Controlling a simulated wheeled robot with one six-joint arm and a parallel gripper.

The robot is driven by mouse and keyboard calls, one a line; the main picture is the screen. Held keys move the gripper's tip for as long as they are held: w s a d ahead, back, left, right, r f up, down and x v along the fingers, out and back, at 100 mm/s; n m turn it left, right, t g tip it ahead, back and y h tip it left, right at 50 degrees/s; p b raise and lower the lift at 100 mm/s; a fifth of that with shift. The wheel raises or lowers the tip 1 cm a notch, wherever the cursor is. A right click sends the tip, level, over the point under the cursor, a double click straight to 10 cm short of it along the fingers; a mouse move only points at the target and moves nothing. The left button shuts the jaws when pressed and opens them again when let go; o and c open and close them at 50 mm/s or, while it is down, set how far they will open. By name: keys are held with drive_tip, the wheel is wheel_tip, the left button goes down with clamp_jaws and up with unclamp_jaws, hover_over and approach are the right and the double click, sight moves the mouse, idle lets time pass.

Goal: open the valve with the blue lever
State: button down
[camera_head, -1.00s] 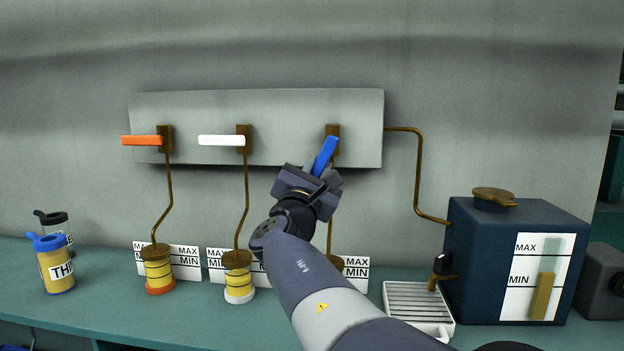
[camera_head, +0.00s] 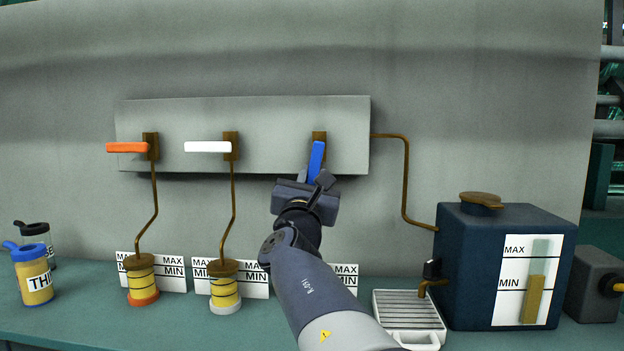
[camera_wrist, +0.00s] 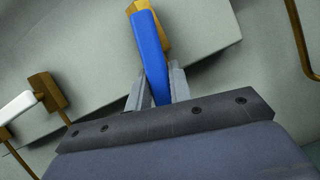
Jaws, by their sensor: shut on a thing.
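The blue lever (camera_head: 316,161) is on a brass valve (camera_head: 319,136) at the right of the grey wall panel. It points almost straight down, leaning slightly left. My gripper (camera_head: 313,180) is shut on the lower end of the blue lever. In the wrist view the blue lever (camera_wrist: 151,55) runs from its brass valve body (camera_wrist: 149,18) down between my two fingers (camera_wrist: 158,92). The pipe below this valve and the vessel under it are mostly hidden behind my arm.
An orange lever (camera_head: 127,147) and a white lever (camera_head: 208,147) lie horizontal on the same panel (camera_head: 270,110). Yellow-banded vessels stand below them. A dark blue tank (camera_head: 465,270), a slatted drip tray (camera_head: 408,310) and a blue-lidded container (camera_head: 35,275) stand on the green bench.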

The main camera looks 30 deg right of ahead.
drive_tip(key=c, duration=1.3)
unclamp_jaws()
drive_tip(key=shift+s+a, duration=0.1)
drive_tip(key=v, duration=1)
drive_tip(key=shift+s+a+f, duration=0.15)
drive_tip(key=shift+s+f, duration=0.05)
drive_tip(key=shift+s, duration=0.05)
drive_tip(key=x, duration=1.1)
drive_tip(key=shift+a, duration=0.1)
